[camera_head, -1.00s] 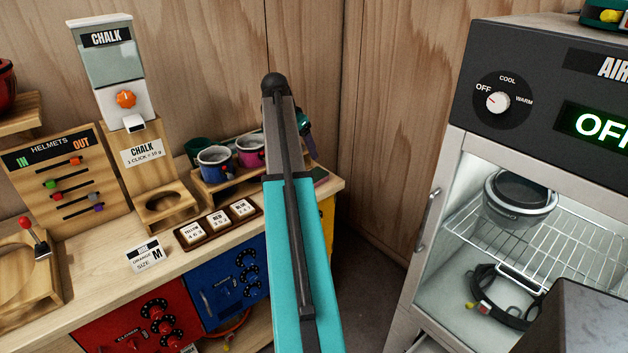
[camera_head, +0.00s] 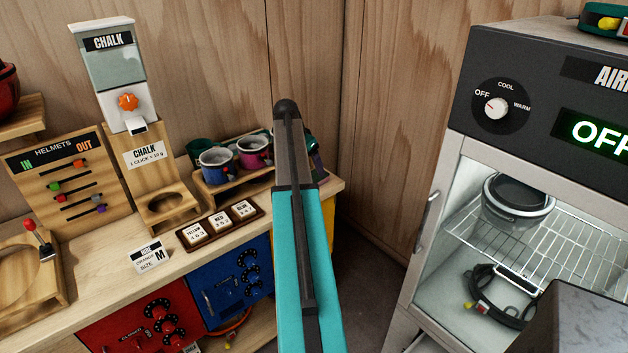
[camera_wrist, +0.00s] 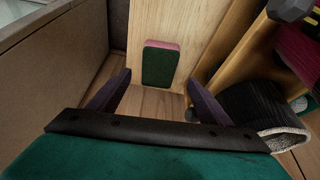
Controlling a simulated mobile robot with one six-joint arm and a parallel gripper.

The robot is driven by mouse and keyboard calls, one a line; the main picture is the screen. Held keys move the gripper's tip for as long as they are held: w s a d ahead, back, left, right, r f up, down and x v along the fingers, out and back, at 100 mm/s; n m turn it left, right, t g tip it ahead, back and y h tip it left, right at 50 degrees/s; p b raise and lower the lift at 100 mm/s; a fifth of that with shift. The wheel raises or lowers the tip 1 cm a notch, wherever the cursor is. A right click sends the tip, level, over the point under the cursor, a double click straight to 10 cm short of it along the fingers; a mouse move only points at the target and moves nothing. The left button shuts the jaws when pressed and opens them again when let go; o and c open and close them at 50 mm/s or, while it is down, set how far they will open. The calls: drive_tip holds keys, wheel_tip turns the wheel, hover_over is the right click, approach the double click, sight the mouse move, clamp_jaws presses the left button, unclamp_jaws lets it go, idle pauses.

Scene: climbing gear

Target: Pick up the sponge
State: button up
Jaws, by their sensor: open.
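The sponge (camera_wrist: 159,65) is a small block with a dark green face and a pink edge. In the wrist view it lies at the end of a pale wooden surface, ahead of my gripper (camera_wrist: 159,80). My gripper's two dark fingers are spread apart, one to each side of the sponge's near end, with nothing held between them. I cannot tell whether either finger touches it. In the head view my teal arm covers most of the gripper, and I cannot make out the sponge clearly there.
A chalk dispenser (camera_head: 112,85) is further left. A dark, fuzzy-edged pouch-like object (camera_wrist: 262,108) lies right of my gripper.

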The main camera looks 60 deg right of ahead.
sight(314, 175)
drive_tip(key=shift+f, duration=0.1)
drive_tip(key=shift+p+x, duration=0.75)
drive_tip(key=shift+x, duration=1.6)
drive_tip(key=shift+d+f, duration=0.15)
drive_tip(key=shift+f, duration=0.15)
drive_tip(key=shift+f, duration=0.25)
drive_tip(key=c, duration=1.1)
